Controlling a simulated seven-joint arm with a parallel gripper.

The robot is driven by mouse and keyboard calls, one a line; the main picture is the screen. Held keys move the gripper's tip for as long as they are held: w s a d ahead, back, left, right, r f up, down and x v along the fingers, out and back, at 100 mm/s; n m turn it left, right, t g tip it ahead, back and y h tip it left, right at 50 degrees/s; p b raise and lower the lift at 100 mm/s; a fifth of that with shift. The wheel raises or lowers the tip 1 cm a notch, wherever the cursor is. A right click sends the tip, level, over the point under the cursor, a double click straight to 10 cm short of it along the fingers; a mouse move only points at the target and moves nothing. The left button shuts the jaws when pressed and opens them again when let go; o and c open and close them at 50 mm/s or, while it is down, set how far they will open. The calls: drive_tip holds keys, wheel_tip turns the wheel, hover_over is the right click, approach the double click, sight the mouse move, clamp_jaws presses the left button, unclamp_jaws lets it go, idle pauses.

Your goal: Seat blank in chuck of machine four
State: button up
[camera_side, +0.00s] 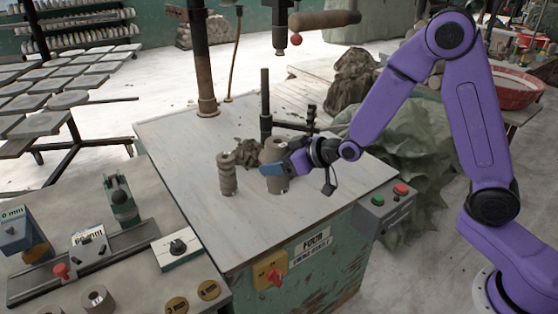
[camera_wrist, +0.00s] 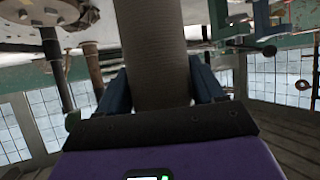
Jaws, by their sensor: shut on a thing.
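My gripper (camera_side: 268,169), with its blue fingers, is shut on a grey-brown cylinder, the blank (camera_wrist: 155,50), over the table of the machine labelled FOUR (camera_side: 317,241). In the wrist view the blank stands between the two blue fingers (camera_wrist: 165,92), its lower end hidden by my gripper. In the side view the fingers cross in front of the blank (camera_side: 277,185); whether it touches the table top (camera_side: 240,225) is not clear. I cannot pick out the chuck with certainty.
A dark post (camera_side: 265,105) with a side arm and a brown lump (camera_side: 250,152) are close behind. A tool spindle (camera_side: 280,35) hangs above. The table's front left is clear.

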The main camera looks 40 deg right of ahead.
drive_tip(key=w+d+r, duration=0.2)
drive_tip(key=w+d, duration=0.2)
drive_tip(key=d, duration=0.4)
drive_tip(key=w+d+r, duration=0.3)
drive_tip(key=w+d, duration=0.2)
drive_tip(key=d, duration=0.3)
drive_tip(key=shift+h, duration=0.3)
drive_tip(key=shift+w+d+f, duration=0.15)
drive_tip(key=shift+w+f, duration=3.1)
drive_tip(key=shift+w, duration=0.1)
drive_tip(key=shift+w+d+f, duration=0.15)
drive_tip(key=shift+w+f, duration=3.1)
drive_tip(key=shift+w, duration=0.1)
drive_tip(key=shift+f, duration=0.15)
drive_tip(key=o, duration=1.7)
drive_tip(key=shift+f+m, duration=0.1)
drive_tip(key=shift+m, duration=0.2)
drive_tip(key=shift+c, duration=0.2)
